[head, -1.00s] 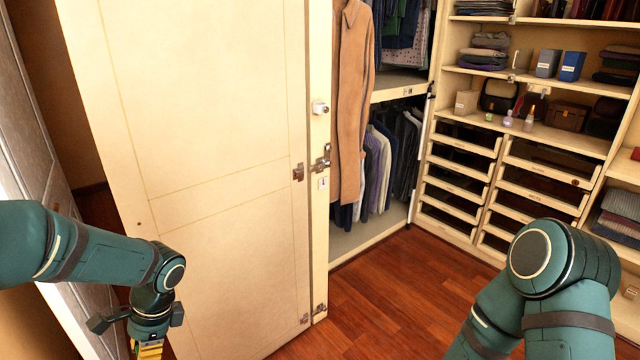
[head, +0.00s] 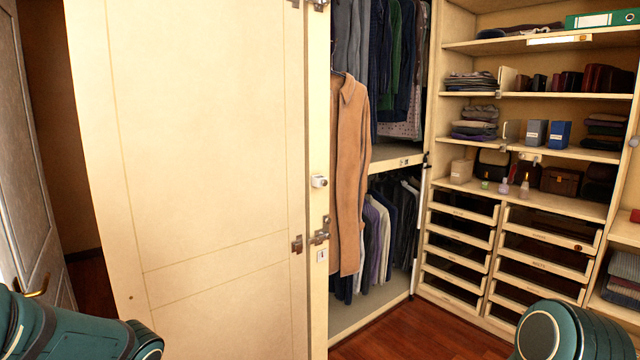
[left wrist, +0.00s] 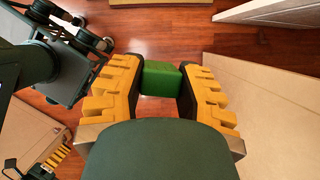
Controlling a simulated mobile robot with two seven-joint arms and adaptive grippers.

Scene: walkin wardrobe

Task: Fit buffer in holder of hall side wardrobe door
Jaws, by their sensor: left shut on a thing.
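A large cream wardrobe door (head: 200,150) fills the left half of the head view. A small dark round spot (head: 130,297) shows low on its face; I cannot tell whether it is the holder. My left gripper (left wrist: 160,84) is shut on a small green block, the buffer (left wrist: 160,78), seen between its yellow ridged fingers in the left wrist view. The left gripper is below the head view. Yellow ridged fingers (left wrist: 48,162) at the lower left of the left wrist view look like my right gripper; their opening is unclear.
A grey door with a brass handle (head: 36,289) stands at the far left. Hanging clothes, a brown coat (head: 348,170), shelves and drawers (head: 540,245) lie behind the cream door's right edge. Red-brown wooden floor (head: 420,330) is clear in front of the drawers.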

